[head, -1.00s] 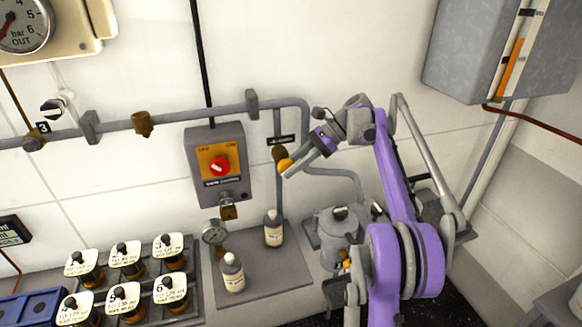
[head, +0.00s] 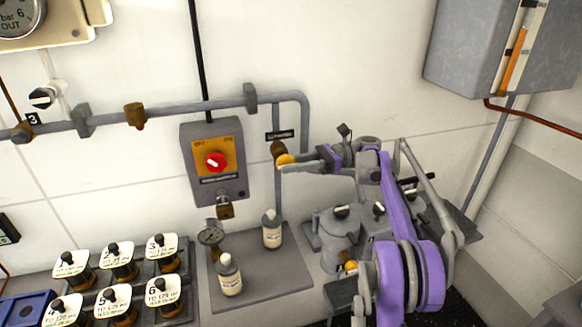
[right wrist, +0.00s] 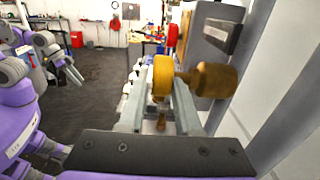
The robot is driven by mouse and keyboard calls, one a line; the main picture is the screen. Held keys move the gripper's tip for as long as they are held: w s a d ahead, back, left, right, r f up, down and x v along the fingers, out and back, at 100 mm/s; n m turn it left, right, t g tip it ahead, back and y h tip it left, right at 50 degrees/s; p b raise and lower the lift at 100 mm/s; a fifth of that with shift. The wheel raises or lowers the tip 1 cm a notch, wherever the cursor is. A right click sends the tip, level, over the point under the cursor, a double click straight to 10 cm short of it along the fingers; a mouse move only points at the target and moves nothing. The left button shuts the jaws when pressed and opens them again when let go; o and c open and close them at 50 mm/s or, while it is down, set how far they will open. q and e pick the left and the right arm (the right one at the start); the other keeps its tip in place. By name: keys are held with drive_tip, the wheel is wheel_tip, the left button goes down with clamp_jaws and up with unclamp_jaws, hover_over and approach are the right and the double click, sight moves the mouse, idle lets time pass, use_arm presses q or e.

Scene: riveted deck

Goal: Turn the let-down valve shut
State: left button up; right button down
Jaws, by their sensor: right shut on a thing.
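The let-down valve is a brass body (head: 278,149) with a round yellow-orange handle (head: 285,160), on the vertical pipe right of the red-knob switch box. My right gripper (head: 290,164) reaches it from the right, nearly level, and is shut on the handle. In the right wrist view the yellow handle (right wrist: 163,76) sits between the two grey fingers, with the brass body (right wrist: 212,80) to its right. My left gripper (right wrist: 69,73) shows small at the left of the right wrist view, its fingers apart and empty; it is outside the head view.
The switch box (head: 214,162) is close left of the valve. Below stand two white bottles (head: 272,230) (head: 229,275) on a grey plate (head: 275,275), and a pressure gauge (head: 210,234). A grey vessel (head: 335,232) stands under my right arm. Several labelled jars (head: 117,255) are at lower left.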

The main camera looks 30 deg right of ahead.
idle(0.4)
drive_tip(key=c, duration=0.6)
unclamp_jaws()
